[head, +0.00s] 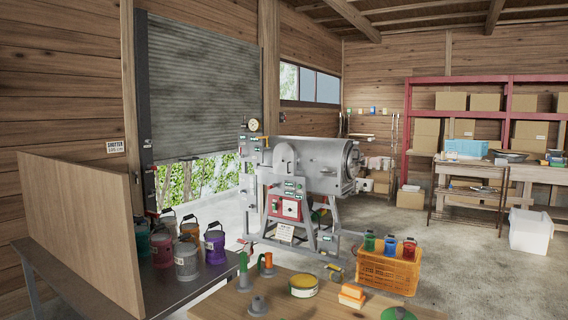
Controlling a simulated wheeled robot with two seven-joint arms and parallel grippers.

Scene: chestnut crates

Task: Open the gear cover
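A grey metal machine (300,185) with a large drum (325,158) stands on legs in the middle of the room, beyond the near tables. A rounded grey housing (285,160) on its near side looks like the gear cover and appears closed. Its edges and any handle are too small to make out. A red panel (290,208) and several small green labels sit below it, and a round gauge (254,125) stands at its upper left. Neither of my grippers is in view.
A wooden table (220,305) in front holds a yellow tin (303,286), orange blocks (352,295) and small tools. An orange crate (388,273) stands behind it. Several cans stand on the dark left table (150,290) beside a wooden panel (85,225). Floor shows right of the machine.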

